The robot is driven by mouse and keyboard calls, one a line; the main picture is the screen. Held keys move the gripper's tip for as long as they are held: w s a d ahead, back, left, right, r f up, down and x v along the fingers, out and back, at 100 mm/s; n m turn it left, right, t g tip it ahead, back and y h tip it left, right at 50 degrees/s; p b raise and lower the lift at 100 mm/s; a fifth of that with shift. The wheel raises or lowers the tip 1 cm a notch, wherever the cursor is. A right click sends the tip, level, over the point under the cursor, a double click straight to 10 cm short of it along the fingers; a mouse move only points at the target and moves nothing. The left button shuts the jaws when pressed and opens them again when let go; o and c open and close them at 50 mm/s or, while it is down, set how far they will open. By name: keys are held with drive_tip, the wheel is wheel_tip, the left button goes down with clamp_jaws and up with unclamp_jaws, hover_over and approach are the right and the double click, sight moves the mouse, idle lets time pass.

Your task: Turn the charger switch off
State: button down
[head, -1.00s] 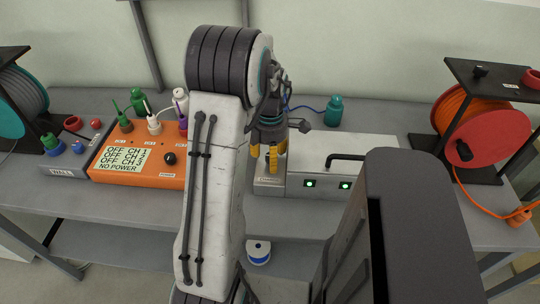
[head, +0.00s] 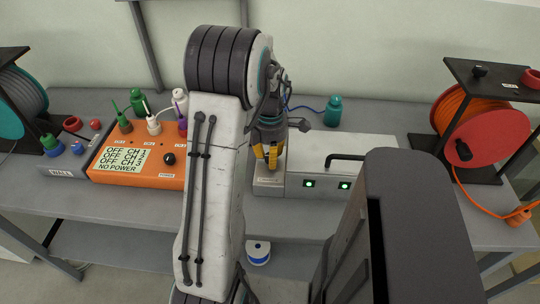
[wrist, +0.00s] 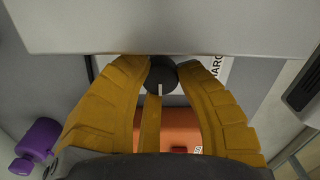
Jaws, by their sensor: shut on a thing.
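The charger (head: 370,184) is a pale grey box on the bench, with a black handle on top and two green lights lit on its front. Its switch shows in the wrist view as a round black knob (wrist: 161,75) with a white pointer line, next to a partly hidden white label (wrist: 219,68). The arm and fingers hide the knob in the head view. My gripper (head: 270,165) points down at the charger's low left end. In the wrist view my gripper (wrist: 162,68) has its yellow fingers shut on the knob from both sides.
An orange box (head: 140,173) left of the charger shows OFF for its channels and NO POWER. A teal bottle (head: 333,111) stands behind the charger. An orange cable reel (head: 495,135) stands at right. A purple thing (wrist: 37,140) lies at left in the wrist view.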

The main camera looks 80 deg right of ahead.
drive_tip(key=shift+a+f, duration=0.15)
drive_tip(key=shift+a, duration=0.05)
drive_tip(key=shift+a+n+b, duration=0.15)
drive_tip(key=shift+n+b, duration=0.15)
drive_tip(key=shift+n, duration=2.5)
drive_tip(key=c, duration=0.9)
unclamp_jaws()
drive_tip(key=shift+d+r, duration=0.2)
drive_tip(key=shift+r, duration=0.5)
wheel_tip(320, 180, up, 11)
drive_tip(key=shift+f, duration=0.15)
